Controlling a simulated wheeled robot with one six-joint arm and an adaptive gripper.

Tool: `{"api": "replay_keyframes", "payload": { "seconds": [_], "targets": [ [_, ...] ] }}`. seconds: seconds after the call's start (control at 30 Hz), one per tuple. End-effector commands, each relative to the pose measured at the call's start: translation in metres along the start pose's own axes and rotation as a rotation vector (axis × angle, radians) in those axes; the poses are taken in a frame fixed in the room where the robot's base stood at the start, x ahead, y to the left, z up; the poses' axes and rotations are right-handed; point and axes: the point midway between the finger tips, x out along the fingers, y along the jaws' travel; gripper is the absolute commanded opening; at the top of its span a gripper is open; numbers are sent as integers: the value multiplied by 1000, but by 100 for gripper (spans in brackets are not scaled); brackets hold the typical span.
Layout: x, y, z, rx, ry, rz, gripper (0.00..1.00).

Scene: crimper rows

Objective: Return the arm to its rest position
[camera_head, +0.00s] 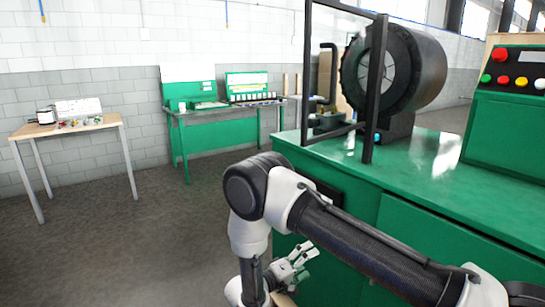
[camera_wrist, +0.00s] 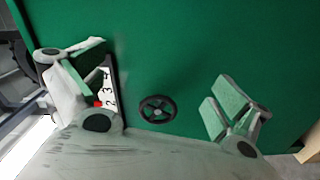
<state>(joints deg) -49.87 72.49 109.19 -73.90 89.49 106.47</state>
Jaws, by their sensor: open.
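My arm reaches across the lower part of the head view, bent at the elbow, with the forearm pointing down. My gripper (camera_head: 297,268) hangs low beside the front of the green machine cabinet (camera_head: 430,240). In the wrist view, my gripper (camera_wrist: 160,75) has its two fingers spread wide apart, with nothing between them. A green panel fills most of the wrist view behind the fingers. A small black handwheel (camera_wrist: 157,109) on it shows between the fingers, and a white number plate (camera_wrist: 107,88) is partly hidden by the left finger.
The cabinet top carries a large black drum (camera_head: 405,70) and a dark frame (camera_head: 372,90). A control box (camera_head: 515,85) with coloured buttons stands at right. A small table (camera_head: 70,128) and a green workbench (camera_head: 220,135) stand by the wall. The floor at left is clear.

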Motion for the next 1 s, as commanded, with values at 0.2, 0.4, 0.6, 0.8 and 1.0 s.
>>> {"api": "replay_keyframes", "payload": {
  "seconds": [0.2,0.4,0.6,0.8,1.0],
  "targets": [
    [0,-1,0,-83,-2,-6,100],
    [1,-5,5,-177,-18,-23,100],
    [4,-9,22,-334,-72,-52,100],
    [12,-9,65,-589,-185,-113,100],
    [15,30,100,-814,-351,-281,100]
  ]
}}
